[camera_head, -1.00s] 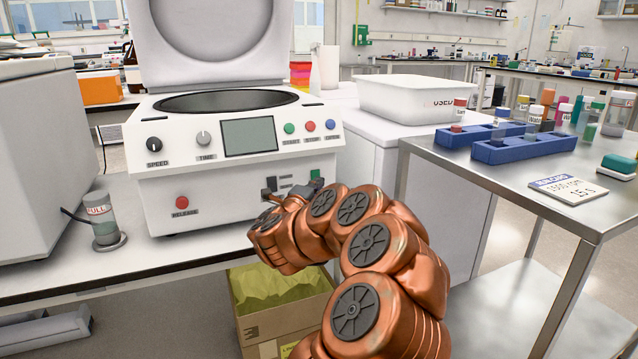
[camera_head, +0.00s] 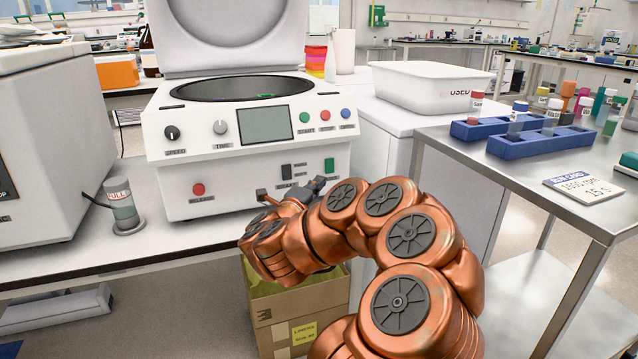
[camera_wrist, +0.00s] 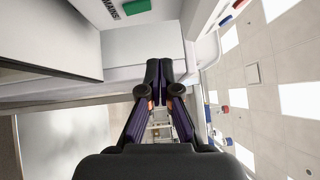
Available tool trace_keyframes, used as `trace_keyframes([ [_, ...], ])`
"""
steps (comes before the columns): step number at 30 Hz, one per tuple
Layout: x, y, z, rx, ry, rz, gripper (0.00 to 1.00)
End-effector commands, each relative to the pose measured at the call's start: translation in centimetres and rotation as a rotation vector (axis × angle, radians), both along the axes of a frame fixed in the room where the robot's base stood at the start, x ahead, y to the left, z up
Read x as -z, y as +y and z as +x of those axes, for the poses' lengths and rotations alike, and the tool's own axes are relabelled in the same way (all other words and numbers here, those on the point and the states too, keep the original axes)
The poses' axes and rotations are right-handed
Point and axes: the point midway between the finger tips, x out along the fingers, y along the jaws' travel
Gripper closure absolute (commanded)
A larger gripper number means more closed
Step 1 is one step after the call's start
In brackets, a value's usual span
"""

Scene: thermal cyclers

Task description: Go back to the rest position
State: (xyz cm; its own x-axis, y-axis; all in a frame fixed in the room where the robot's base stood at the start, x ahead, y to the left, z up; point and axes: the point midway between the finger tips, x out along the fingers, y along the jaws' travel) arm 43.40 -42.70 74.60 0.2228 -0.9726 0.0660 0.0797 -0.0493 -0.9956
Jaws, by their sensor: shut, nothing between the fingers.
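My gripper shows in the wrist view (camera_wrist: 160,70) with its two dark fingers together and nothing between them.
A metal table (camera_head: 470,155) at the right bears blue tube racks (camera_head: 535,143) and a card (camera_head: 585,188). A white USED bin (camera_head: 430,88) stands behind. A cardboard box (camera_head: 300,315) is under the bench edge. A FULL-labelled cylinder (camera_head: 122,205) stands left of the centrifuge.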

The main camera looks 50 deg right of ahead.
Motion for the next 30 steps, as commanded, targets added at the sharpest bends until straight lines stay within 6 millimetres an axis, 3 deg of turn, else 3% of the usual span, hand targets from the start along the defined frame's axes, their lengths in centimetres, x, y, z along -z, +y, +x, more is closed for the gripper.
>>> trace_keyframes([
  [13, -0.1, 0.0, 0.1, -0.002, 0.001, 0.000, 1.00],
  [17, -1.5, 0.9, 1.4, -0.057, 0.013, 0.000, 1.00],
  [20, -3.9, 3.0, 4.1, -0.169, 0.047, -0.001, 1.00],
  [23, -6.7, 6.4, 7.6, -0.331, 0.105, -0.005, 1.00],
  [30, -12.0, 16.6, 13.6, -0.717, 0.288, -0.046, 1.00],
])
